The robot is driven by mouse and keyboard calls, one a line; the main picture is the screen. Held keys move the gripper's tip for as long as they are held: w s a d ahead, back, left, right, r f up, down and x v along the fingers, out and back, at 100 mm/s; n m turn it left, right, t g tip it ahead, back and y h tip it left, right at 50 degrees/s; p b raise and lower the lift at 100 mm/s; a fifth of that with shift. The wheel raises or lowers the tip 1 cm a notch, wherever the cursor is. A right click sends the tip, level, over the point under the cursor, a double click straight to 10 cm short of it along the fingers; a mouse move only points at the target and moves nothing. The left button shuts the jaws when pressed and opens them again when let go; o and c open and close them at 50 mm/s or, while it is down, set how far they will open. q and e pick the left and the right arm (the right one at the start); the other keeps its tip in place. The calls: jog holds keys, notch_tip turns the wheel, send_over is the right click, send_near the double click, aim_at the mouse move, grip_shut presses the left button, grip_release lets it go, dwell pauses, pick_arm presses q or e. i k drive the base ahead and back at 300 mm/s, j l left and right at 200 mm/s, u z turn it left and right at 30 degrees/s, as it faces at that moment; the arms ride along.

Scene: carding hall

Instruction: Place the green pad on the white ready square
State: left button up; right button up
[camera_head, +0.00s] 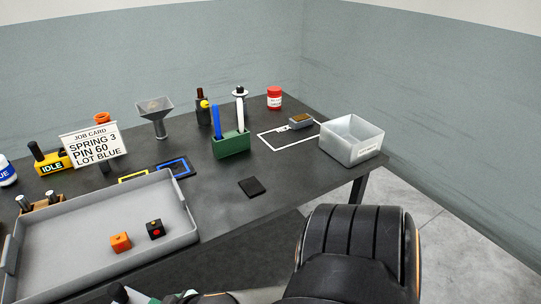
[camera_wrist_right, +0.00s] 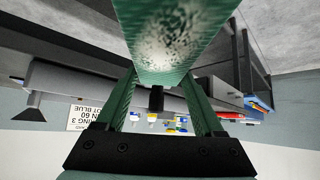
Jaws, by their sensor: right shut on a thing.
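The green pad (camera_wrist_right: 165,45), with a speckled grey-white face, fills the top of the right wrist view. My right gripper (camera_wrist_right: 160,78) is shut on it, with a ribbed finger on each side. In the head view, my right arm fills the lower right; only a small piece of green and white shows at the bottom edge, and the jaws are mostly hidden. The white ready square (camera_head: 268,143) is a white outline on the dark table, left of the white bin. A small tin with a brown top (camera_head: 301,121) stands at its back right corner. My left gripper is not in view.
The white bin (camera_head: 352,140) stands at the table's right end. A green holder (camera_head: 231,146) with upright tools stands left of the square. A dark flat block (camera_head: 251,187) lies in front. A grey tray (camera_head: 75,245) holds an orange cube (camera_head: 120,242) and a black cube (camera_head: 155,229).

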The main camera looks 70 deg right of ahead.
aim_at(299, 136)
jog(key=k+l, duration=0.2)
jog(key=l, duration=0.15)
jog(key=k+l, duration=0.15)
jog(key=l, duration=0.15)
jog(key=k+l, duration=0.2)
jog(key=l, duration=0.15)
jog(key=k+l+z, duration=0.1)
jog(key=l, duration=0.25)
jog(key=k+l, duration=0.4)
jog(key=l, duration=0.25)
